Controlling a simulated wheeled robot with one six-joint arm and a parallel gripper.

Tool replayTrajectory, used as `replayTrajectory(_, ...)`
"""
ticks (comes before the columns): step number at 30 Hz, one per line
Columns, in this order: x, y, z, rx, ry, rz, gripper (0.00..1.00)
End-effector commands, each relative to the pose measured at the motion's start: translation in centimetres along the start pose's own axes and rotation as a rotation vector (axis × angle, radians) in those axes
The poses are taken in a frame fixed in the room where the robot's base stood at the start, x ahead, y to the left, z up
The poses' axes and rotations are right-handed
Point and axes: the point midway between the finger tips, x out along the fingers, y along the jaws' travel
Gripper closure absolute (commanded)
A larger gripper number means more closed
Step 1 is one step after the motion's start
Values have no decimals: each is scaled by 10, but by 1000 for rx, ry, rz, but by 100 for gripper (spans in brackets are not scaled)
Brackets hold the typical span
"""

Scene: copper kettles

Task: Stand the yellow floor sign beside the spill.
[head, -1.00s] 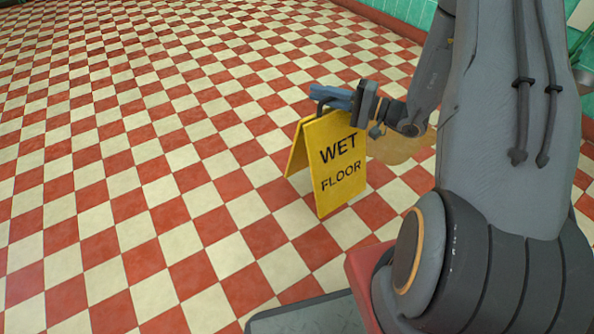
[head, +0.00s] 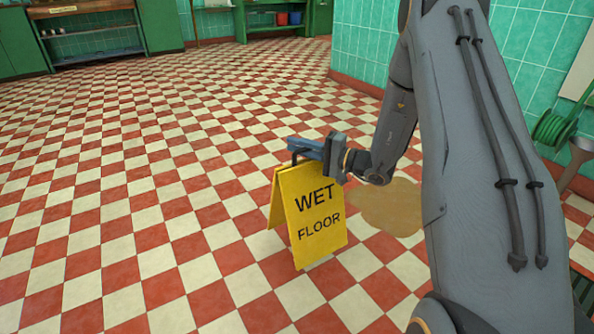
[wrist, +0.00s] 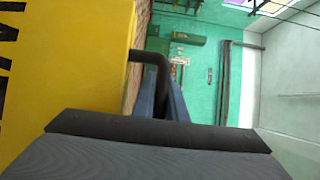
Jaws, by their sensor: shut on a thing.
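The yellow floor sign (head: 318,225), marked WET FLOOR, stands upright with its two panels spread in the head view. My gripper (head: 303,147) is shut on the dark handle at its top. In the wrist view, the handle (wrist: 150,60) runs between the blue fingers (wrist: 168,100), with a yellow panel (wrist: 65,65) at the left. The brown spill (head: 385,205) lies on the floor just right of and behind the sign, partly hidden by the sign and my arm. I cannot tell whether the sign's lower edges touch the floor.
The red and cream checkered floor (head: 110,200) is clear to the left. A green tiled wall (head: 360,45) and a green hose reel (head: 556,127) stand at the right. Green cabinets (head: 160,25) and shelves line the far wall.

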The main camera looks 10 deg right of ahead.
Motion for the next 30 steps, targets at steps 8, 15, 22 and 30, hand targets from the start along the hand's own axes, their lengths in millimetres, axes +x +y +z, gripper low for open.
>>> replayTrajectory(8,0,31,-1,0,0,-2,100)
replayTrajectory(15,0,50,-1,-3,0,-3,100)
replayTrajectory(22,0,49,-1,-3,0,-3,100)
replayTrajectory(30,0,52,-1,-1,0,-1,69)
